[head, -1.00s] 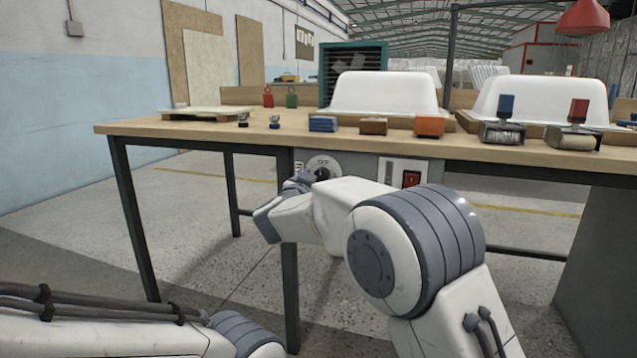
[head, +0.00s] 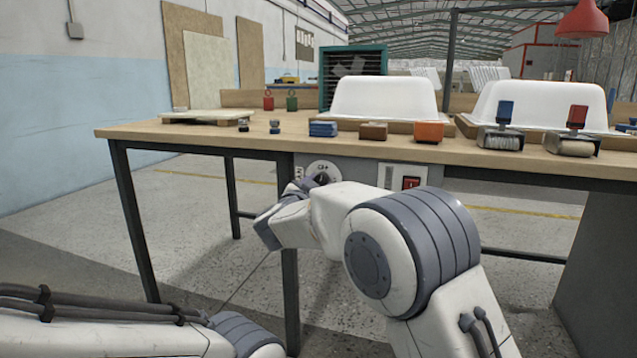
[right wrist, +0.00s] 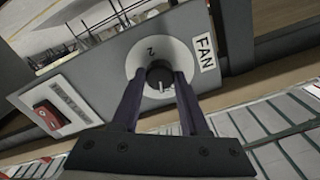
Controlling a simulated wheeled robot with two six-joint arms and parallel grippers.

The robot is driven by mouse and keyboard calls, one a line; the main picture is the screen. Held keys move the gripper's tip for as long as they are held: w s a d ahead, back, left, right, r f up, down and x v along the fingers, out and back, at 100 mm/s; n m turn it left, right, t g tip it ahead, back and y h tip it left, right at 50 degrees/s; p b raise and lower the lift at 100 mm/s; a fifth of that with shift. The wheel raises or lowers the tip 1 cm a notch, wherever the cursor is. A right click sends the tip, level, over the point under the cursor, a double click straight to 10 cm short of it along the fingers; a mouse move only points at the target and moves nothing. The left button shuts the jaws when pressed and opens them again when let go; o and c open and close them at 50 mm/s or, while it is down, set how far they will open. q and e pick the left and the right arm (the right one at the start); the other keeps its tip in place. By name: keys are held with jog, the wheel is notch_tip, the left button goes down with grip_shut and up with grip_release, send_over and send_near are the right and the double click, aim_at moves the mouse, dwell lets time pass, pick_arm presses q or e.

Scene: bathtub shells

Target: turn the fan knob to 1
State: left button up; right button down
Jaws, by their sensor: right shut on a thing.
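The fan knob (right wrist: 159,77) is small and dark, on a round white dial (right wrist: 143,57) beside a FAN label (right wrist: 205,53) in the right wrist view. A numeral 2 shows on the dial; other marks are hidden by knob and fingers. A pale line shows on the knob's face. My right gripper (right wrist: 160,85) is shut on the knob, one finger on each side. In the head view the dial (head: 323,167) is on the table's front panel, partly behind my right gripper (head: 303,186). My left gripper is out of view; only its arm shows.
A red rocker switch (head: 411,183) sits on the panel right of the dial. The wooden tabletop (head: 210,131) above holds blocks, brushes and white tub shells (head: 384,97). A dark table leg (head: 290,260) stands below the dial. A teal-framed fan unit (head: 353,62) stands behind.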

jog(key=m, duration=0.2)
jog(key=shift+m, duration=0.4)
jog(key=m, duration=0.3)
jog(key=shift+f+m, duration=0.1)
jog(key=shift+m, duration=0.2)
jog(key=shift+a+m+b, duration=0.1)
jog(key=shift+m+b, duration=1.6)
jog(key=shift+m, duration=2.4)
jog(key=shift+c, duration=2.1)
grip_release()
jog(key=shift+s, duration=0.1)
